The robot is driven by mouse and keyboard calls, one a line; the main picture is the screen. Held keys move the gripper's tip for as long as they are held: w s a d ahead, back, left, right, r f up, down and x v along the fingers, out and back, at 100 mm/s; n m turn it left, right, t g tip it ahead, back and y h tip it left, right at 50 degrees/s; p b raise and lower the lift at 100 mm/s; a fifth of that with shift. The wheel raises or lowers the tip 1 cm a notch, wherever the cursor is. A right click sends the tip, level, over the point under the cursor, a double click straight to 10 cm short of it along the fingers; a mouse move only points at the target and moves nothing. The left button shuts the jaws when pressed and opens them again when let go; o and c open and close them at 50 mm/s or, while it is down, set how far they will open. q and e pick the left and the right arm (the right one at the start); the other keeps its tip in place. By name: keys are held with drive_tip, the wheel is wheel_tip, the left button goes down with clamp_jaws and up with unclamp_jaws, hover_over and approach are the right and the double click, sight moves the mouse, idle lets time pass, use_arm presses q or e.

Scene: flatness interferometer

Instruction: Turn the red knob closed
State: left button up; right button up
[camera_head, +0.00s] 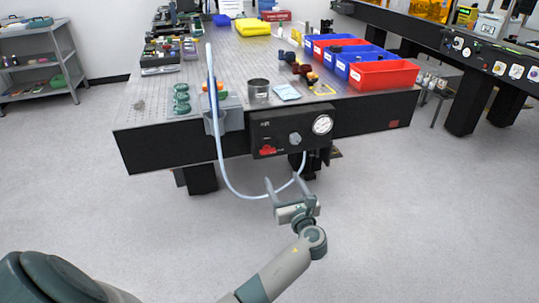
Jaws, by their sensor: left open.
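The red knob (267,150) is at the lower left of a black control box (280,126) on the front edge of the table. The box also has a grey knob (295,139) and a round white gauge (322,124). My left gripper (283,182) is open and empty, its fingers pointing up towards the box. In the picture it is just below the red knob and does not appear to touch it. My right gripper is not in view.
A pale hose (222,160) loops down in front of the table and passes behind my left gripper. The perforated table (225,62) holds red and blue bins (383,75), a metal cup (258,90) and small parts. Shelves (37,65) stand left. The floor in front is clear.

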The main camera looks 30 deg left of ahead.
sight(269, 152)
use_arm(q)
drive_tip(key=x, duration=1.6)
drive_tip(key=c, duration=1.1)
